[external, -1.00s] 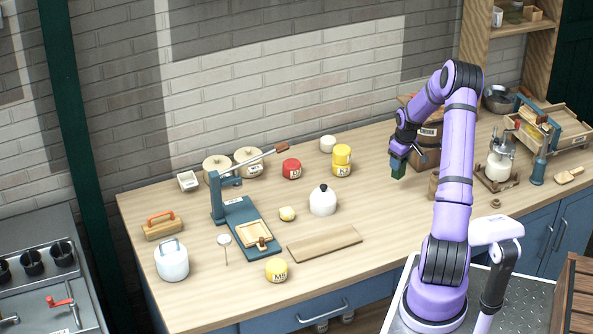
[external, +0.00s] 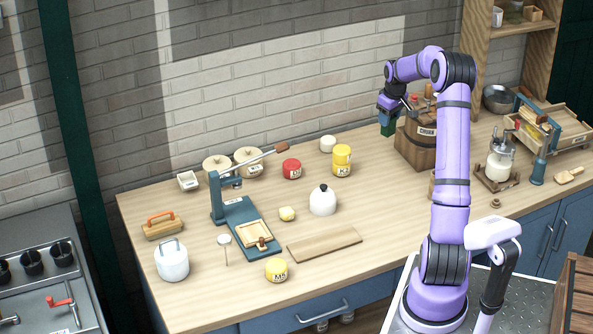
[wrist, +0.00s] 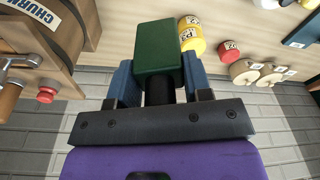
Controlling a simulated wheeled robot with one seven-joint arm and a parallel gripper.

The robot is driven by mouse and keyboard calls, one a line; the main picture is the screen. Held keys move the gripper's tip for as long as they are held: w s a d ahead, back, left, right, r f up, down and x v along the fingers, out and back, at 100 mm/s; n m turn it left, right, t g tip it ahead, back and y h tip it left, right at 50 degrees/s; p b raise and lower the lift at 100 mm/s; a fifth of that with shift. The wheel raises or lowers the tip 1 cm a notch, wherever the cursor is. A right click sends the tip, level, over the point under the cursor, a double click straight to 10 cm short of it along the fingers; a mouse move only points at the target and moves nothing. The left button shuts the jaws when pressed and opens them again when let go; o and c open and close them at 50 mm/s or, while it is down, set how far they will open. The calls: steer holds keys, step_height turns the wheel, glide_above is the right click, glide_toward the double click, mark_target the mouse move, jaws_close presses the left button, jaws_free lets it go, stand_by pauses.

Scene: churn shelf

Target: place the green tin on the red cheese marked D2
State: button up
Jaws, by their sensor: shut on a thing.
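The green tin (external: 387,129) is a dark green block in my gripper (external: 388,117), held up in the air in front of the wooden churn. In the wrist view the green tin (wrist: 158,45) sits between the two blue fingers of my gripper (wrist: 158,85). The red cheese (external: 291,168) stands on the counter left of the yellow stack, well left of and below my gripper. The red cheese also shows in the wrist view (wrist: 229,51), beyond the tin. Its label is too small to read surely. Its top looks bare.
Two stacked yellow cheeses (external: 342,161) stand between the red cheese and my gripper. Cream wheels (external: 248,162) and a blue lever press (external: 217,200) are left of the red cheese. The churn (external: 413,150) stands right of the tin.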

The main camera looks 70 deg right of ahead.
steer(key=w+m, duration=0.2)
steer(key=w, duration=1.3)
steer(key=m, duration=0.2)
glide_above(292, 163)
step_height(292, 163, down, 4)
step_height(292, 163, down, 11)
steer(key=shift+d+f, duration=0.1)
steer(key=shift+f, duration=0.05)
steer(key=shift+f, duration=0.1)
steer(key=o, duration=1)
